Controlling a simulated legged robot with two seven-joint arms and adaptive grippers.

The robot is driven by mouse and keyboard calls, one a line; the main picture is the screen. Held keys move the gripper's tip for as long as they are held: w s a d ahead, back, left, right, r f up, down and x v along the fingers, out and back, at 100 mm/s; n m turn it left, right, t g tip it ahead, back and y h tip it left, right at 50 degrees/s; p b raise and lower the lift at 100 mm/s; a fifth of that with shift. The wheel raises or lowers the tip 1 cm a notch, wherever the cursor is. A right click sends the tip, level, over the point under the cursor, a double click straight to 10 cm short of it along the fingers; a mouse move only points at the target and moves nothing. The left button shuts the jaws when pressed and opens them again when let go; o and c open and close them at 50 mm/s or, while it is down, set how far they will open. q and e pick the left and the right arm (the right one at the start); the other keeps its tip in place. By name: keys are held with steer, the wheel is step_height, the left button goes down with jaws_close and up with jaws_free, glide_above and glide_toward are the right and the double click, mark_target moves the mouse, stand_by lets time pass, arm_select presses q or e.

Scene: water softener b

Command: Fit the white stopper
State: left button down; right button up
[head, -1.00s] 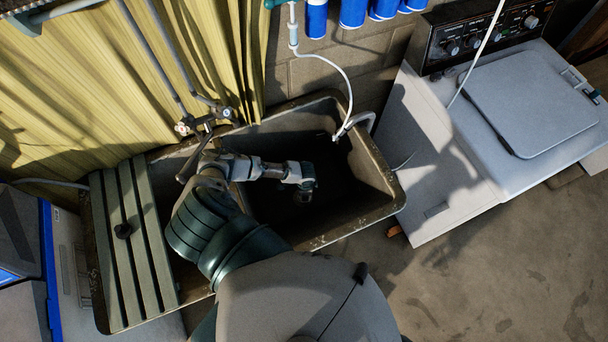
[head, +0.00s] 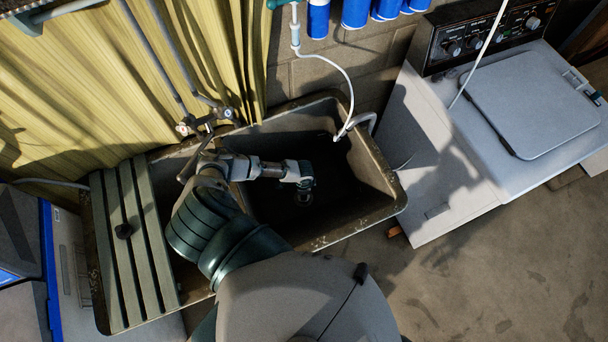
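My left arm reaches over the dark sink basin (head: 350,190), and my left gripper (head: 305,188) points down into it. Its fingers are small and dark against the shadowed basin, so I cannot tell whether they are open or shut. A small round ring-like shape (head: 304,199) shows just below the gripper, on or near the basin floor; I cannot tell whether it is the drain or a stopper. I cannot make out a white stopper. My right gripper is out of view.
A tap (head: 205,122) stands at the back. A white hose (head: 342,70) hangs into the basin. A white washing machine (head: 440,170) stands at the right.

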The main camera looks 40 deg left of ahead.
arm_select(q)
steer(key=shift+a+f+b, duration=0.2)
steer(key=shift+f+b, duration=0.15)
steer(key=shift+f, duration=0.3)
steer(key=shift+d+f+b, duration=0.1)
steer(key=shift+f+b, duration=0.2)
steer(key=shift+f, duration=0.25)
steer(key=c, duration=0.9)
jaws_free()
